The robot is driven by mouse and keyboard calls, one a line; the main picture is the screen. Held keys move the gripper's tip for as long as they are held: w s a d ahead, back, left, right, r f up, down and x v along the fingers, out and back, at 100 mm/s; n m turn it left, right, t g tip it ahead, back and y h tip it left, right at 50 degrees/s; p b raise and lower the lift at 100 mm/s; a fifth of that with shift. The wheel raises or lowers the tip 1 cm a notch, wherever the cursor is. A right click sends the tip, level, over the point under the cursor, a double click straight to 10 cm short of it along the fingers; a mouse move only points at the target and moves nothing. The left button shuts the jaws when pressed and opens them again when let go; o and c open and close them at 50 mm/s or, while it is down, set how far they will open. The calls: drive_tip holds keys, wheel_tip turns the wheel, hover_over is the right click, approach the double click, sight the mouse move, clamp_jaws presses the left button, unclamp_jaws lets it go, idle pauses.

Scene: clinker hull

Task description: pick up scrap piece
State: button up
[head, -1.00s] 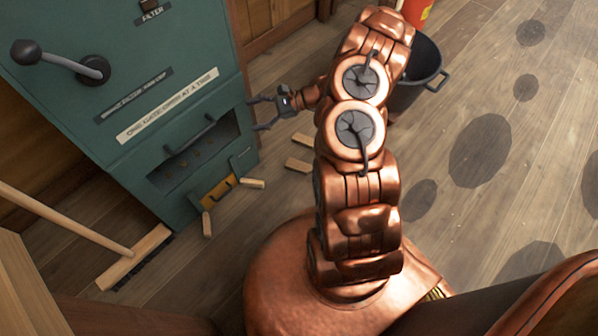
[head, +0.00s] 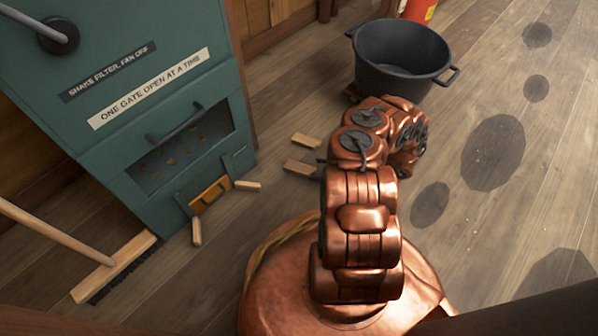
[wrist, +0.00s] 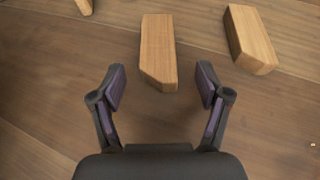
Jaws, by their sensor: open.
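Pale wooden scrap pieces lie on the plank floor. In the wrist view one scrap piece (wrist: 158,50) lies just beyond and between the fingertips of my gripper (wrist: 161,86), its near end angled. The fingers are open and empty, one to each side of its near end, with no contact visible. A second piece (wrist: 250,40) lies to the right, and the tip of another shows at top left. In the head view two pieces (head: 306,141) (head: 300,167) lie left of my arm, which hides most of the gripper. More pieces lie by the cabinet (head: 247,185) (head: 197,232).
A black bucket (head: 400,65) stands behind my arm. Open floor with dark round patches lies to the right.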

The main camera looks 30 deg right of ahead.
sight(302, 168)
drive_tip(key=shift+b+x, duration=2.15)
drive_tip(key=shift+x, duration=1.6)
drive_tip(key=shift+a+r, duration=0.1)
drive_tip(key=shift+r, duration=0.05)
drive_tip(key=shift+s, duration=0.1)
drive_tip(key=c, duration=1.3)
